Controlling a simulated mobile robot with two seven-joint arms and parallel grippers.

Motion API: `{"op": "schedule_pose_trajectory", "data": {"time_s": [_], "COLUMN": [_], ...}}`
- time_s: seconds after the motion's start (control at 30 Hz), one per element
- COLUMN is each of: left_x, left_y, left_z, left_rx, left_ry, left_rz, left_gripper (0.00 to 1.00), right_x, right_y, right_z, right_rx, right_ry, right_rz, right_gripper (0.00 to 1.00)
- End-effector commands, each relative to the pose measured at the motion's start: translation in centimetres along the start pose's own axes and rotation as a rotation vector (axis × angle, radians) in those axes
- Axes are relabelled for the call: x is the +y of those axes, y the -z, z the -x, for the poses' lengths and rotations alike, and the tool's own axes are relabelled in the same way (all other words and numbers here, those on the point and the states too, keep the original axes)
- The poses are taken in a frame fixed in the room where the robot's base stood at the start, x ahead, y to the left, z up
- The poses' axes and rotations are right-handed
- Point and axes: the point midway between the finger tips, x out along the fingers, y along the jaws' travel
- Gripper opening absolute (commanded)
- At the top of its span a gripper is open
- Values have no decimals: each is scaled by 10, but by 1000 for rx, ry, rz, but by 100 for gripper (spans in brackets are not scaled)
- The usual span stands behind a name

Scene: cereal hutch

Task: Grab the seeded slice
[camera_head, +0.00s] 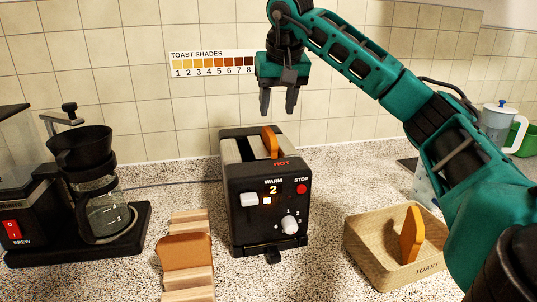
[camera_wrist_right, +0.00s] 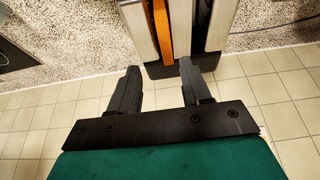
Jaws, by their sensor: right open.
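An orange-brown bread slice (camera_head: 270,142) stands upright in a slot of the black toaster (camera_head: 243,190), its top sticking out. In the right wrist view the same slice (camera_wrist_right: 162,28) shows as an orange strip between the metal slot edges. A second slice (camera_head: 185,252) leans on a wooden rack (camera_head: 174,220) at the front. A third slice (camera_head: 412,234) stands in the wooden box (camera_head: 371,258) marked TOAST. I cannot make out seeds on any slice. My right gripper (camera_head: 278,106) is open and empty above the toaster, fingers pointing down, apart from the slice. My left gripper is out of view.
A coffee maker (camera_head: 95,190) with a glass jug stands at the left. The toaster's front shows HOT, a "2" and a STOP button (camera_head: 301,188). A toast shades chart (camera_head: 212,64) is on the tiled wall. Counter between toaster and wooden box is clear.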

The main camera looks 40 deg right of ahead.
Motion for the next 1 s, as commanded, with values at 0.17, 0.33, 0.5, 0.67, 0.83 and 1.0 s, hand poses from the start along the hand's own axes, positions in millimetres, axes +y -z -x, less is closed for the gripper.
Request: {"op": "schedule_pose_trajectory", "data": {"time_s": [0.17,0.33,0.5,0.67,0.83,1.0], "left_x": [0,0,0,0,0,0], "left_y": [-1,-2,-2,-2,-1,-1], "left_z": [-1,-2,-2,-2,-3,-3], "left_rx": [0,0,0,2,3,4], "left_ry": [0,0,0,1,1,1], "left_rz": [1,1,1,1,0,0], "left_gripper": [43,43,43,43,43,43], "right_x": [-1,-4,-8,-8,-8,-9], "right_y": [0,-1,-1,0,0,0], "right_z": [-19,-35,-61,-71,-72,-71], "right_rx": [0,-3,-2,0,1,1], "right_ry": [1,1,0,2,3,3], "right_rz": [0,1,0,0,0,0], "right_gripper": [48,48,48,48,48,35]}}
